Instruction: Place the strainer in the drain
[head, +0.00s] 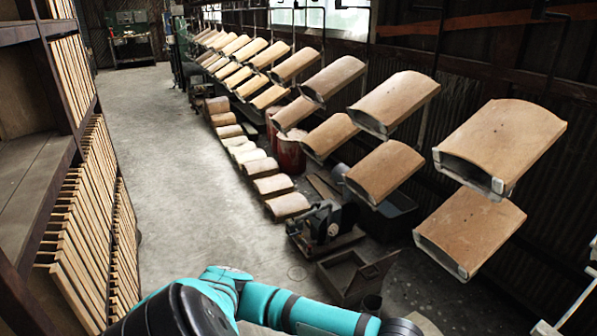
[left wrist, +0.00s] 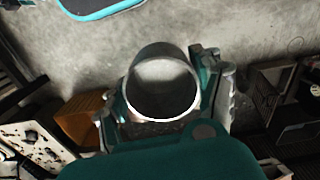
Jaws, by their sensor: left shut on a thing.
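The strainer (left wrist: 162,101) shows in the left wrist view as a round, cup-like metal piece with a pale rim. My left gripper (left wrist: 164,88) is shut on it, one finger on each side, above the grey floor. In the head view my teal left arm crosses the bottom edge, and its gripper and the strainer cannot be made out there. A small, faint round drain (head: 297,273) lies in the concrete floor, just above my arm in the picture. Nothing visible covers it. My right gripper is not in view.
An open box (head: 347,276) and a dark machine (head: 322,226) stand right of the drain. Curved brown panels (head: 500,145) hang in rows on the right. A wooden rack (head: 85,215) stands left. The floor aisle (head: 190,190) between is clear.

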